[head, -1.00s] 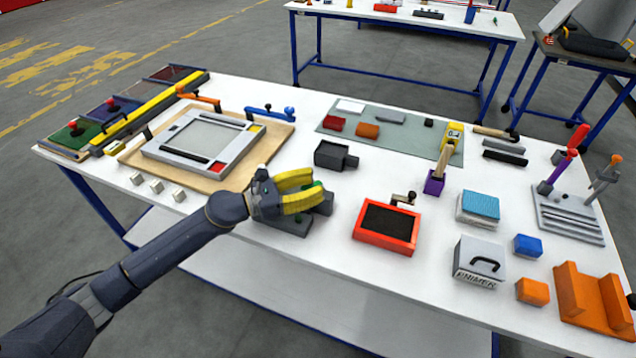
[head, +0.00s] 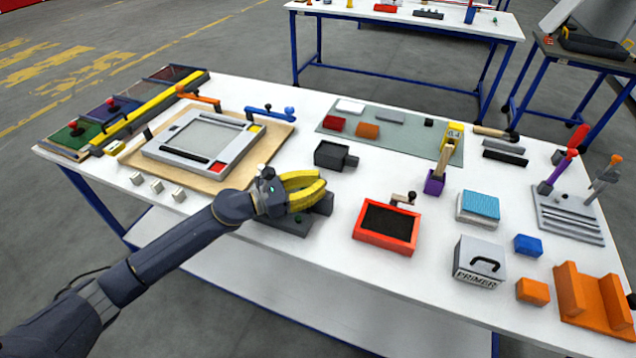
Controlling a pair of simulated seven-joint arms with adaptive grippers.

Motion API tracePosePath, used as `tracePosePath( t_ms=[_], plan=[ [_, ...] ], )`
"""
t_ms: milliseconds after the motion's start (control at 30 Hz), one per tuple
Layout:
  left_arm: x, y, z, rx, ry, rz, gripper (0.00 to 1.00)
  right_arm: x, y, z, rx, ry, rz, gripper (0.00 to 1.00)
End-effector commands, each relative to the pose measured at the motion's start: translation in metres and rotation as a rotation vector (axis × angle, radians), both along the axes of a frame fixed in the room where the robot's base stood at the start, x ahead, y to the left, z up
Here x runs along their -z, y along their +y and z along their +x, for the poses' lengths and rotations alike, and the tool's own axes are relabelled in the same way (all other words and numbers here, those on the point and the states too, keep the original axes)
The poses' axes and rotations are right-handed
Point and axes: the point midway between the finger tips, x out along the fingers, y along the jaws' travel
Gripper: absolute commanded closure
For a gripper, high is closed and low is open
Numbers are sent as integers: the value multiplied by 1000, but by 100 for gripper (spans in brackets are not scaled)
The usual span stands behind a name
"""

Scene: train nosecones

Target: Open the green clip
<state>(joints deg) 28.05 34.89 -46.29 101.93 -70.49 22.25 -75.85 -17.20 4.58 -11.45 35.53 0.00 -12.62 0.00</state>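My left gripper (head: 322,181) has yellow fingers standing apart, with nothing visible between them. It is above a dark grey block (head: 290,224) near the table's front edge. A small green spot (head: 298,218) shows on the block, just under the fingers. I cannot tell whether this is part of the green clip, and no clear green clip lever shows. My gripper and wrist hide part of the block and the area behind. An orange clip (head: 197,98) and a blue clip (head: 270,112) stand at the far side of a grey frame (head: 200,143). My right gripper is not in view.
The frame lies on a wooden board (head: 127,157) to the left. A dark box (head: 331,155) stands just behind my gripper, and a red tray (head: 387,227) is to its right. Several small light blocks (head: 157,186) lie near the left front edge.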

Motion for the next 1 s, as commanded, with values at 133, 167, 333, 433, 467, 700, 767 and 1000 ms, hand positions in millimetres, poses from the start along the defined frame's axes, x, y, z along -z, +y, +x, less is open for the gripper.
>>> tracePosePath(
  t_ms=[133,167,333,433,467,700,767,1000],
  plan=[
    [-1,0,0,0,-1,0,100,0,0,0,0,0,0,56],
    [-1,0,0,0,-1,0,100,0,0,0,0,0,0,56],
    [-2,0,0,0,-2,-2,100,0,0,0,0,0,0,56],
    [-2,-1,0,1,-3,-3,100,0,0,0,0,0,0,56],
    [-3,-3,-1,1,-3,-3,100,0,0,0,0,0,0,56],
    [-4,-19,-6,1,-4,-4,100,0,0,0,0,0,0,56],
    [-4,-19,-6,1,-4,-4,100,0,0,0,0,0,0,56],
    [-4,-19,-5,1,-5,-4,80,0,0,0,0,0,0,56]
  ],
)
